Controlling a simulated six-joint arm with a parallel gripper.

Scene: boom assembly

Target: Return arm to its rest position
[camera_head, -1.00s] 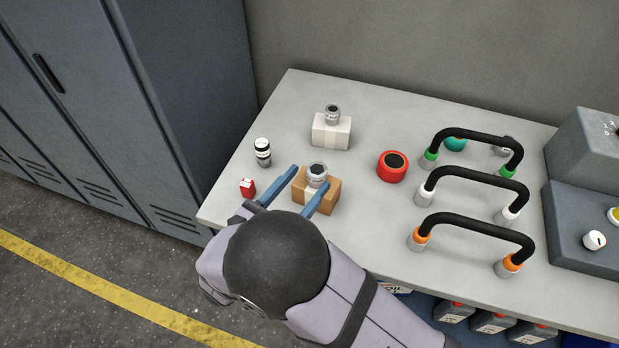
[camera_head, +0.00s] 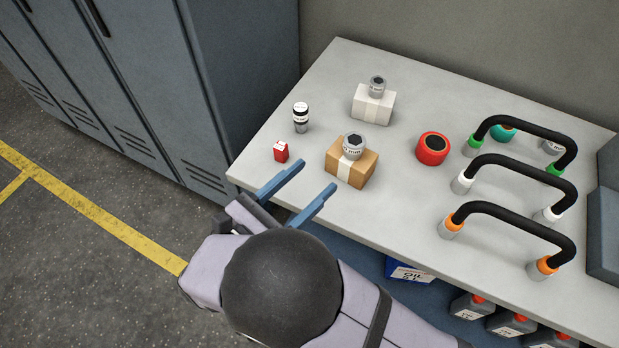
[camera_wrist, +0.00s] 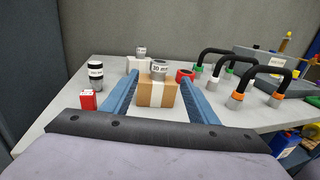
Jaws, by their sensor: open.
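My gripper (camera_head: 316,184) is open and empty, its two blue fingers apart at the table's front left edge. In the head view it is just short of a brown cardboard box (camera_head: 361,172) with a grey socket-like part (camera_head: 353,146) on top. In the wrist view the box (camera_wrist: 158,94) and the grey part (camera_wrist: 158,69) show between the fingers, beyond the tips. Nothing is held.
A white box (camera_head: 373,106) carries another grey part (camera_head: 377,84). A red roll (camera_head: 433,149) and several black hoses (camera_head: 515,217) are right. A locker (camera_head: 215,90) stands left.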

